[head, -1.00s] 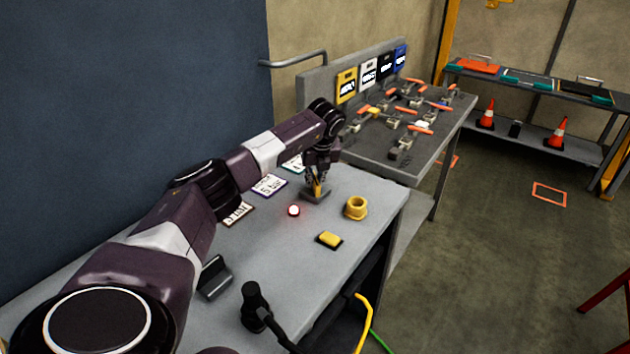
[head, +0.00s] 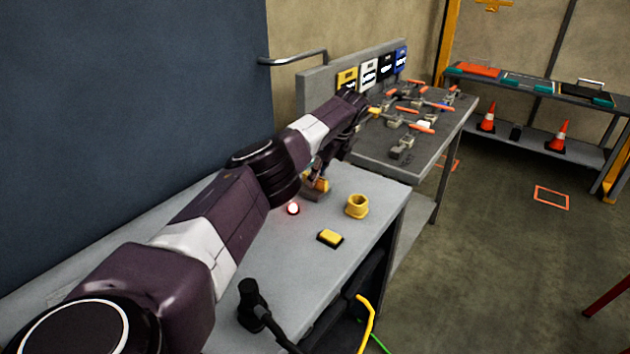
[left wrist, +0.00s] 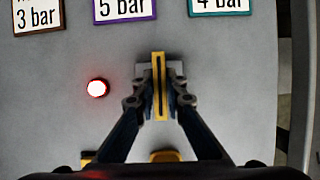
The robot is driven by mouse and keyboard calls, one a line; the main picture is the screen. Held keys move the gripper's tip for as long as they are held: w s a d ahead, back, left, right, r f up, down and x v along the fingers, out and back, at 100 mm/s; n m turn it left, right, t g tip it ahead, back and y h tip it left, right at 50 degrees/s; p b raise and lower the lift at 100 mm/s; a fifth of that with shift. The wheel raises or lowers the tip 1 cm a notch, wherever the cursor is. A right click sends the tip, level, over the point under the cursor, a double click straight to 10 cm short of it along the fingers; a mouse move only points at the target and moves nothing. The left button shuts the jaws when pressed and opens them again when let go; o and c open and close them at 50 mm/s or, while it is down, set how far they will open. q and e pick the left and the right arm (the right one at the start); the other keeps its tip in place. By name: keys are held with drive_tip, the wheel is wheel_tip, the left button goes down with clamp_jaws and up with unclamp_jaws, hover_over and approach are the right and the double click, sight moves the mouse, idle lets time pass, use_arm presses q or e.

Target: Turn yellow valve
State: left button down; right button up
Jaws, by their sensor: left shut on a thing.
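The yellow valve (head: 320,184) stands on a grey base on the near grey table, partly hidden by my arm in the head view. In the left wrist view the valve's yellow handle (left wrist: 159,85) runs straight up the picture. My left gripper (head: 318,177) is at the valve. In the left wrist view its two fingers (left wrist: 159,102) are shut on the handle, one on each side. A lit red lamp (head: 293,209) sits on the table beside the valve; it also shows in the left wrist view (left wrist: 98,88). My right gripper is not in view.
A yellow ring-shaped part (head: 357,206) and a yellow block (head: 330,238) lie near the valve. Plates marked 3 bar (left wrist: 38,14), 5 bar (left wrist: 124,8) and 4 bar (left wrist: 218,5) lie behind it. A second bench (head: 375,157) with orange-handled clamps stands beyond.

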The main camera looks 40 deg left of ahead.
use_arm(q)
drive_tip(key=shift+w+a+r, duration=0.1)
drive_tip(key=shift+w+r, duration=0.05)
drive_tip(key=shift+r, duration=0.1)
idle(0.3)
drive_tip(key=c, duration=2)
unclamp_jaws()
drive_tip(key=shift+f, duration=0.1)
drive_tip(key=v, duration=1.2)
drive_tip(key=shift+d+f, duration=0.1)
drive_tip(key=shift+d, duration=0.1)
